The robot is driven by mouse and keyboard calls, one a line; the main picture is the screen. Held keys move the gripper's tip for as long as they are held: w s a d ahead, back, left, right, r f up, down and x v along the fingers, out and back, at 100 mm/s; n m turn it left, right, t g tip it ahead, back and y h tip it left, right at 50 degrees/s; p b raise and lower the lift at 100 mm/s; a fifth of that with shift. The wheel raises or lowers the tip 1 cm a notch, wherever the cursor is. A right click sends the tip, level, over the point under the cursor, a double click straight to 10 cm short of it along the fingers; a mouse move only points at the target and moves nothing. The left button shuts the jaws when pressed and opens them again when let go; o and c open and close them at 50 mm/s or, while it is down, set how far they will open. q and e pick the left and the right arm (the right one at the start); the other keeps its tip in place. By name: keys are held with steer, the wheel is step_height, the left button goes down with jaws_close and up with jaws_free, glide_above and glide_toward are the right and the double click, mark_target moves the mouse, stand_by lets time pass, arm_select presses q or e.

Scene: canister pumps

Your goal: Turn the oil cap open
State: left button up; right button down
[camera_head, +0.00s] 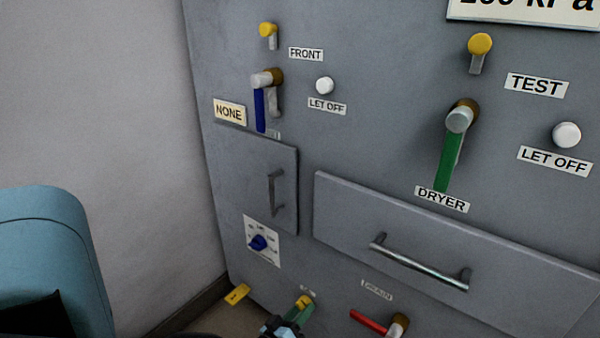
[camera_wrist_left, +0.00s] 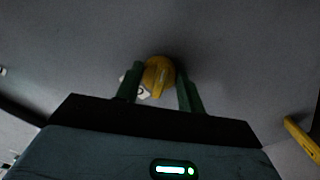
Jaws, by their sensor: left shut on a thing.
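The oil cap appears to be the small yellow knob (camera_head: 304,301) low on the grey panel, at the bottom of the head view. In the left wrist view the yellow cap (camera_wrist_left: 158,74) sits between the two green fingers of my left gripper (camera_wrist_left: 160,88). The left gripper (camera_head: 298,309) also shows at the bottom edge of the head view, shut on the cap. Part of the cap is hidden by the fingers. A small label just above it is too small to read with certainty. My right gripper is not in view.
A red-handled lever (camera_head: 369,322) stands right of the cap. A drawer handle (camera_head: 420,264) sticks out above right. A yellow tag (camera_head: 237,294) is at the panel's lower left edge, beside a wall.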

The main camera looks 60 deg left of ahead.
arm_select(q)
steer(key=shift+s+a+r+m+b, duration=0.1)
steer(key=shift+m+b, duration=0.1)
steer(key=shift+m, duration=4.05)
steer(key=shift+a+m+b, duration=0.15)
steer(key=shift+m+b, duration=0.05)
steer(key=shift+m, duration=4.1)
steer(key=shift+s+a+r+m+b, duration=0.1)
steer(key=shift+m+b, duration=0.1)
steer(key=shift+m, duration=4.05)
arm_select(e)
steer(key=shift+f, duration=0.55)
arm_select(q)
steer(key=shift+w, duration=0.1)
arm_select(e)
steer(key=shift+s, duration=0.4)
arm_select(q)
steer(key=o, duration=0.9)
steer(key=shift+o, duration=0.2)
